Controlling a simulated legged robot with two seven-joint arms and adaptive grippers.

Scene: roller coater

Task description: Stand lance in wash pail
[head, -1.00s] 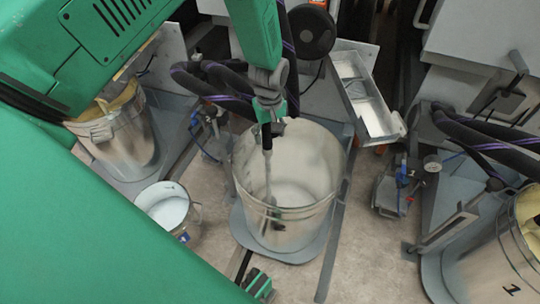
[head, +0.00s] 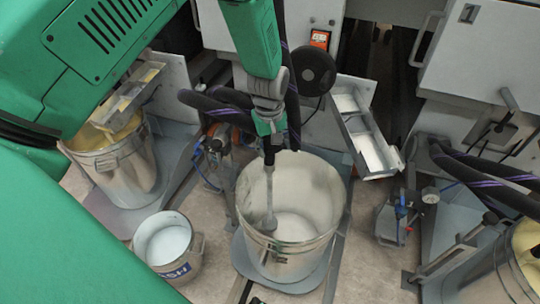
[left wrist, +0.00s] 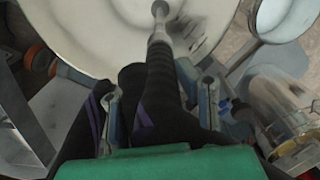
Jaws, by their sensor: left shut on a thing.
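My left gripper (head: 270,132) is shut on the lance (head: 270,190), gripping its black upper part. The lance hangs nearly upright, with its grey shaft and wider tip over or inside the mouth of the large metal drum (head: 290,265). I cannot tell how deep the tip is. The wash pail (head: 185,268) is the small pail with pale liquid, left of the drum and apart from the lance. In the left wrist view, the black lance handle (left wrist: 160,85) runs up between the fingers, and the wash pail (left wrist: 255,22) shows at upper right. My right gripper is not in view.
A drum of yellow material (head: 128,170) stands at the left, another (head: 505,270) at the right edge. A metal tray (head: 365,140) and thick black hoses (head: 215,105) lie behind the middle drum. Bare floor (head: 375,270) shows right of it.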

